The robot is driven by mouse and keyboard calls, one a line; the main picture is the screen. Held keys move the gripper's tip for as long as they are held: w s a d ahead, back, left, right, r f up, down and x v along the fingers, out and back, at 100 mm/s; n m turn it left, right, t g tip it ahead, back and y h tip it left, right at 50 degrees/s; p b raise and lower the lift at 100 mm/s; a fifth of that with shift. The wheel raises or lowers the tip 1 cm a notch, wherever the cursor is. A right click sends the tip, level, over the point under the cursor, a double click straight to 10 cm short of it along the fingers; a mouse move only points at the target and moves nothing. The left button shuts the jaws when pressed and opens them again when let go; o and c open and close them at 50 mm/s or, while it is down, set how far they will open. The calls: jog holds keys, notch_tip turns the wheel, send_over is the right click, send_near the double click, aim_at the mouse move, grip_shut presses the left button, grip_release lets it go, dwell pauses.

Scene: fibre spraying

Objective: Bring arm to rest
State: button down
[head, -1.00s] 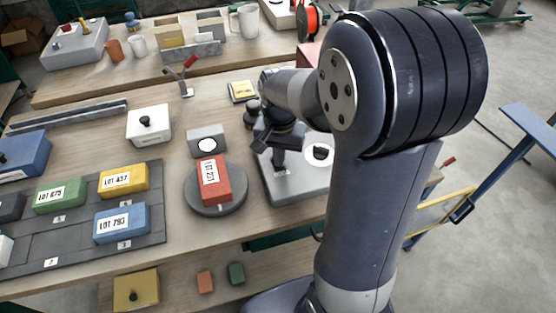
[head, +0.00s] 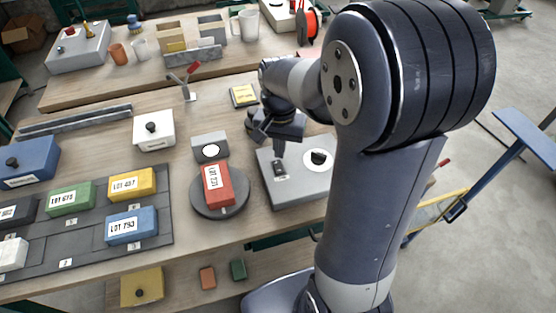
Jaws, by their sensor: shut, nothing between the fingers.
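My arm rises along the right of the head view and bends over the table. My gripper (head: 279,154) is shut and empty. It points down just above the left part of a grey device (head: 300,187), over a small dark switch-like part (head: 280,168). A small gap seems to show between the fingertips and this part. The device also carries a white disc with a black knob (head: 318,157). My arm hides part of the device's right side.
A red block labelled LOT 231 (head: 217,188) lies on a round grey turntable (head: 221,208). Left are a slotted dark tray (head: 90,255) with several coloured boxes and a white lidded box (head: 154,130). A yellow pad (head: 244,95) lies behind my gripper. Bare tabletop shows between them.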

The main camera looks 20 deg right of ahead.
jog(key=shift+r, duration=0.55)
jog(key=shift+f, duration=0.1)
